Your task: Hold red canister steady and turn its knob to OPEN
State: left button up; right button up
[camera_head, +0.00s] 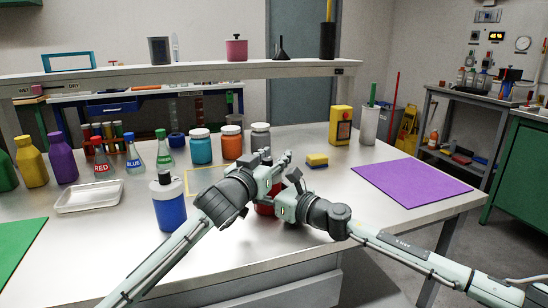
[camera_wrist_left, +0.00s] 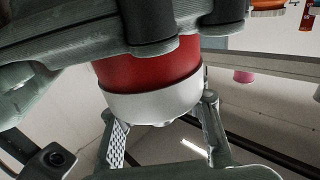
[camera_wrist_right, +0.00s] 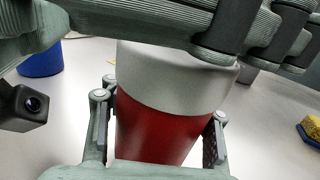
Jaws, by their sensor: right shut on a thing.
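The red canister (camera_head: 265,209) stands on the table, mostly hidden behind my grippers in the head view. In the right wrist view its red body (camera_wrist_right: 158,135) and wide white top band (camera_wrist_right: 175,75) are clear, and it looks upright. My right gripper (camera_wrist_right: 158,130) is shut on the red body, one finger on each side. My left gripper (camera_head: 276,162) is at the canister's upper end. In the left wrist view its fingers (camera_wrist_left: 163,134) are spread apart near the white top (camera_wrist_left: 155,101). The knob and its markings cannot be made out.
A blue bottle (camera_head: 169,206) stands close to my left arm. A yellow-and-blue sponge (camera_head: 317,160) lies behind my right gripper. Flasks and jars (camera_head: 201,148) stand further back. A purple mat (camera_head: 411,182) lies at right, a metal tray (camera_head: 90,197) at left.

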pick_arm(q)
jog(key=shift+c, duration=0.6)
pick_arm(e)
jog(key=shift+f, duration=0.1)
pick_arm(q)
grip_shut()
jog(key=shift+d+h, duration=0.1)
jog(key=shift+h, duration=0.2)
pick_arm(e)
jog(key=shift+s+a, duration=0.1)
jog(key=shift+a, duration=0.05)
pick_arm(q)
jog(key=shift+s+d+m+g+h, duration=0.25)
jog(key=shift+d+m+g+h, duration=0.05)
jog(key=shift+m+g+h, duration=0.75)
jog(key=shift+s+d+m+g+h, duration=0.25)
jog(key=shift+m+g+h, duration=0.7)
jog(key=shift+h, duration=0.2)
jog(key=shift+s+d+m+g+h, duration=0.25)
jog(key=shift+d+m+g+h, duration=0.05)
jog(key=shift+m+g+h, duration=0.75)
jog(key=shift+w+a+f, duration=0.1)
jog(key=shift+w+a, duration=0.05)
jog(key=shift+a, duration=0.05)
